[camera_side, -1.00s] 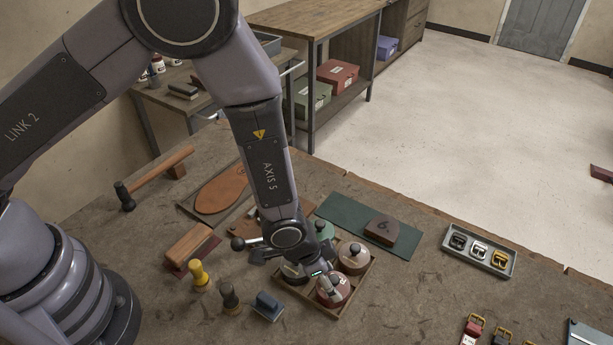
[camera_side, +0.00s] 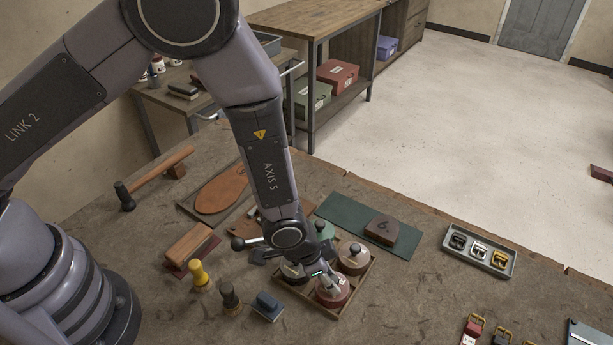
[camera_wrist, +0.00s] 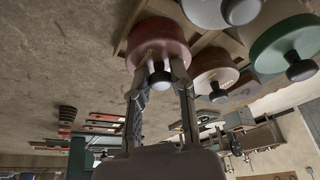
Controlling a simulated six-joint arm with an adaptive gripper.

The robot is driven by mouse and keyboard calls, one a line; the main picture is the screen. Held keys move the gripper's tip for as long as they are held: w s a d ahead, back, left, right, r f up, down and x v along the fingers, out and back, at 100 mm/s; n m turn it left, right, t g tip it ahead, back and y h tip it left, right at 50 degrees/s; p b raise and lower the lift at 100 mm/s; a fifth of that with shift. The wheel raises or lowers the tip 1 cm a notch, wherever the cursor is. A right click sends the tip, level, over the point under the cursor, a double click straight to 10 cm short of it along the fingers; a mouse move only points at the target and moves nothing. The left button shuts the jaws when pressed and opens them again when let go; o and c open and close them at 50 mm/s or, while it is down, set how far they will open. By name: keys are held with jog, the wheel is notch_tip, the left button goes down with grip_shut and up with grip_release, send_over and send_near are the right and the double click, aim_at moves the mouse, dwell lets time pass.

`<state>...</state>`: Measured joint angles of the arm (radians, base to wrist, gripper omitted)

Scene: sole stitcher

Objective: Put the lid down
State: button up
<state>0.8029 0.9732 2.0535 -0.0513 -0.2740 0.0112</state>
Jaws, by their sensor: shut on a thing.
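My gripper (camera_side: 325,279) is over the front tin of a wooden tray (camera_side: 314,307) and points down at it. The red tin (camera_side: 336,298) stands in the tray's front compartment. In the wrist view the red tin (camera_wrist: 157,38) is at the top centre. My gripper (camera_wrist: 161,72) is shut on the dark knob (camera_wrist: 160,79) of the lid there. The lid is at the tin's top and looks level with it; I cannot tell whether a small gap remains. My fingers hide part of the lid.
Other lidded tins share the tray: a brown one (camera_side: 353,256), a green one (camera_side: 323,230) and a partly hidden one.

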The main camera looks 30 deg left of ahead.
notch_tip(320, 180, up, 8)
jog(key=shift+f, duration=0.1)
jog(key=w+r, duration=0.1)
jog(key=w, duration=0.1)
jog(key=n+t+y, duration=0.1)
jog(key=n, duration=0.3)
send_over(341, 207)
jog(key=s, duration=0.1)
jog(key=f, duration=0.8)
jog(key=shift+s+a, duration=0.1)
jog(key=shift+a, duration=0.2)
jog(key=shift+f, duration=1.9)
jog(key=o, duration=0.8)
jog(key=shift+f, duration=0.1)
